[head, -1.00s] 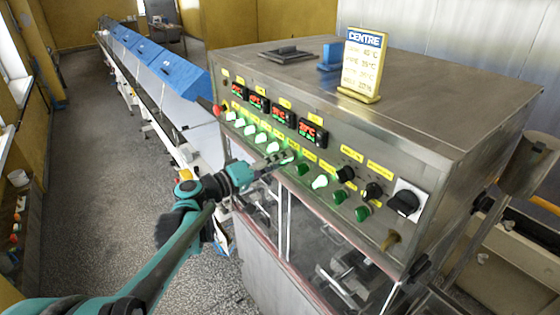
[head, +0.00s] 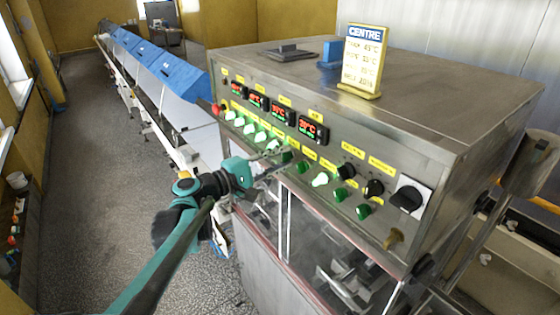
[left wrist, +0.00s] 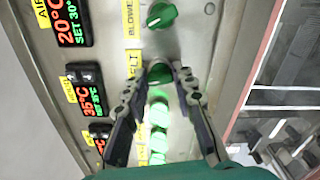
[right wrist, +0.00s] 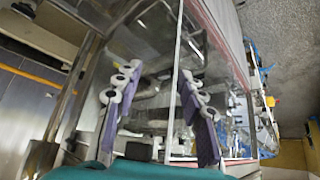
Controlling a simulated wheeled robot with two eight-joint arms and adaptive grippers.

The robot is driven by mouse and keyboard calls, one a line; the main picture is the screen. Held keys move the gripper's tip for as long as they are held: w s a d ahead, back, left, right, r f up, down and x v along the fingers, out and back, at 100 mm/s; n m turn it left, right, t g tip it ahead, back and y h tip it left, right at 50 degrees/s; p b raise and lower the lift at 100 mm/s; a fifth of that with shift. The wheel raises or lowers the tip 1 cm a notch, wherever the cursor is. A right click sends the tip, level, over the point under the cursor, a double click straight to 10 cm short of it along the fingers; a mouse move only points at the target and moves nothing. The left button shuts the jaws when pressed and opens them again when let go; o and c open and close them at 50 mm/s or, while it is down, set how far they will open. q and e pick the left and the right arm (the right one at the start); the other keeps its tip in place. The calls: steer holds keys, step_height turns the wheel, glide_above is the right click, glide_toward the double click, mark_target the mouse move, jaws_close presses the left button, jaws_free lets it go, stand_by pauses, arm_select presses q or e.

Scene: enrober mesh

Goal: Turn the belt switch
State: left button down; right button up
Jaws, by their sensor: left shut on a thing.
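The belt switch (left wrist: 160,74) is a round dark green knob under a partly hidden yellow label in the left wrist view. In the head view the switch (head: 287,155) is partly covered by my left gripper (head: 278,155). My left gripper (left wrist: 156,80) is shut on this knob, one finger on each side. The knob looks unlit, and its pointer cannot be made out. My right gripper (right wrist: 155,85) shows in the right wrist view with its fingers apart and nothing between them. It is not visible in the head view.
A dark green blower knob (left wrist: 160,15) sits close on one side of the belt switch, lit knobs (left wrist: 157,125) on the other. Red displays (head: 313,131) line the panel above. A black rotary switch (head: 407,198) is at the right. The grey floor (head: 90,190) at left is open.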

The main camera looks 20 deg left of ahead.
arm_select(q)
steer(key=shift+n, duration=1.5)
steer(key=c, duration=1.2)
jaws_free()
steer(key=shift+s+a, duration=0.1)
steer(key=v, duration=1.2)
